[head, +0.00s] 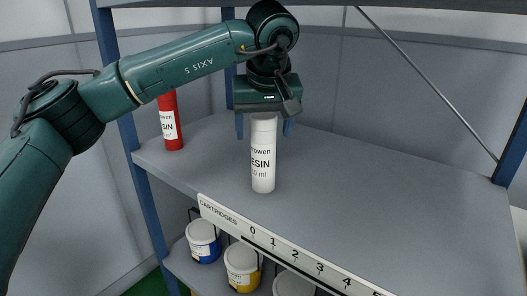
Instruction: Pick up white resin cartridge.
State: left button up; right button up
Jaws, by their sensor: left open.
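The white resin cartridge (263,168) stands upright on the grey upper shelf (390,205), near its front edge. Black lettering on it reads partly "ESIN". My left gripper (264,130) comes down over it from above. Its blue fingers are open, one on each side of the cartridge's top, with small gaps visible. The very top of the cartridge is hidden behind the gripper body. My right gripper is not in view.
A red cartridge (171,125) stands at the shelf's left end, partly behind my left arm. A label strip (290,255) marked "CARTRIDGES" runs along the front edge. Blue (203,240) and yellow (242,268) labelled tubs sit below. The shelf's right side is clear.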

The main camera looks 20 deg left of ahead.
pick_arm(q)
jog(key=shift+x, duration=1.2)
jog(key=shift+s, duration=0.15)
jog(key=c, duration=1.2)
jog(key=shift+c, duration=0.4)
jog(key=shift+d+r, duration=0.1)
jog(key=shift+r, duration=0.1)
